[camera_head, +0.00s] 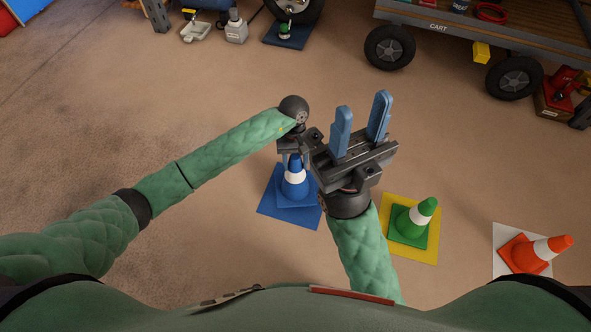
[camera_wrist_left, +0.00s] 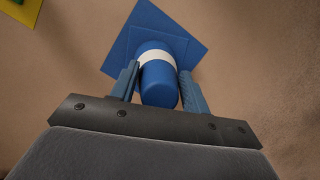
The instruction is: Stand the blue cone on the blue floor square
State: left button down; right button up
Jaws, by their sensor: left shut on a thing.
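The blue cone (camera_head: 294,184) with a white band is over the blue floor square (camera_head: 290,214) in the head view. It looks upright, and its base overlaps the square; I cannot tell whether it touches the floor. My left gripper (camera_head: 292,158) is shut on the cone's upper part. In the left wrist view the fingers flank the blue cone (camera_wrist_left: 158,82), with the blue square (camera_wrist_left: 193,40) beyond it. My right gripper (camera_head: 361,122) is open and empty, fingers apart, to the right of the left gripper and pointing away from me.
A green cone (camera_head: 414,221) stands on a yellow square (camera_head: 424,256). An orange cone (camera_head: 535,252) is on a white square (camera_head: 503,234) at the right. A wheeled cart (camera_head: 470,37) is at the upper right.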

pick_arm(q)
notch_tip(320, 180, down, 3)
jog(key=shift+s+d+f+b, duration=0.1)
jog(key=shift+d+f+b, duration=0.1)
jog(key=shift+b, duration=0.5)
jog(key=shift+a+f, duration=0.15)
jog(key=shift+f, duration=0.15)
jog(key=c, duration=0.7)
grip_release()
jog(key=shift+f, duration=0.1)
jog(key=p+v, duration=0.3)
jog(key=v, duration=0.7)
jog(key=shift+r, duration=0.3)
jog(key=shift+v, duration=0.85)
